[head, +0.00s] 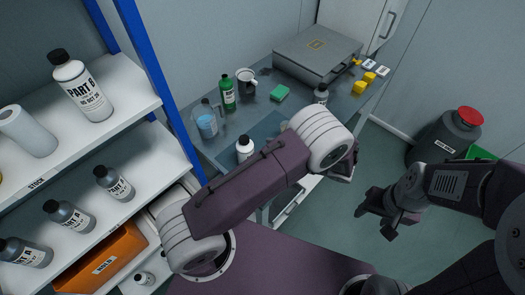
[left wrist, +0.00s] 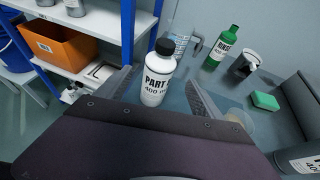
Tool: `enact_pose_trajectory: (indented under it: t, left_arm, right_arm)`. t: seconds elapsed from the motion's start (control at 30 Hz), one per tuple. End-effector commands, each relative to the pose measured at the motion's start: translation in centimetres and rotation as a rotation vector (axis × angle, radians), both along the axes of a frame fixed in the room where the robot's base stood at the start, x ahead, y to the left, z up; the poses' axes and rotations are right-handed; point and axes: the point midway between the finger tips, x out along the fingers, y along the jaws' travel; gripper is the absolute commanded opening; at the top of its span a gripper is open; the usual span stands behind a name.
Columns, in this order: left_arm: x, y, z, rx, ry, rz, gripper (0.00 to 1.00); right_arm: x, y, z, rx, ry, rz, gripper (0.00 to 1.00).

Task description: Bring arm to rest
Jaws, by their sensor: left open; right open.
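My left gripper (left wrist: 158,80) is open in the left wrist view, one finger on each side of a white bottle with a black cap (left wrist: 156,84) labelled PART. I cannot tell whether the bottle stands between the fingers or just beyond them. In the head view a white bottle (head: 245,149) stands near the front of the bench, beside my purple left arm, which mostly hides its gripper. My right gripper (head: 383,213) is open and empty at the right, above the green floor and away from the bench.
On the bench stand a beaker (head: 207,121), green bottle (head: 227,93), dark mug (head: 246,80), green sponge (head: 279,93), grey bottle (head: 321,94) and grey case (head: 317,52). A shelf with bottles and an orange bin (head: 103,262) is left. A red-lidded drum (head: 447,136) stands right.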

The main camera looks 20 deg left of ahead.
Motion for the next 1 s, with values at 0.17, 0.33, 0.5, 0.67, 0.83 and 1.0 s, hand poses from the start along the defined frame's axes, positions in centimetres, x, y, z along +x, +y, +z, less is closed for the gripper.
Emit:
enact_pose_trajectory:
  t: [0.17,0.33,0.5,0.67,0.83,1.0]
  left_arm:
    - [0.0,0.0,0.0,0.000,0.000,0.000,0.77]
    - [0.0,0.0,0.0,0.000,0.000,0.000,0.77]
    - [0.2,1.0,0.3,-0.005,-0.007,0.030,0.77]
    - [0.5,6.7,6.3,-0.107,-0.137,0.247,0.77]
    - [-7.3,11.1,8.1,-0.419,-0.283,0.659,0.77]
    - [-13.1,7.5,6.0,-0.806,-0.573,1.097,0.77]
  right_arm:
    - [0.0,0.0,0.0,0.000,0.000,0.000,0.55]
    - [0.0,0.0,0.0,0.000,0.000,0.000,0.55]
    - [0.0,0.0,0.0,0.000,0.000,0.000,0.55]
    - [0.0,0.0,0.0,0.000,0.000,0.000,0.55]
    - [0.0,0.0,0.0,0.000,0.000,0.000,0.55]
    - [0.0,0.0,0.0,0.000,0.000,0.000,0.55]
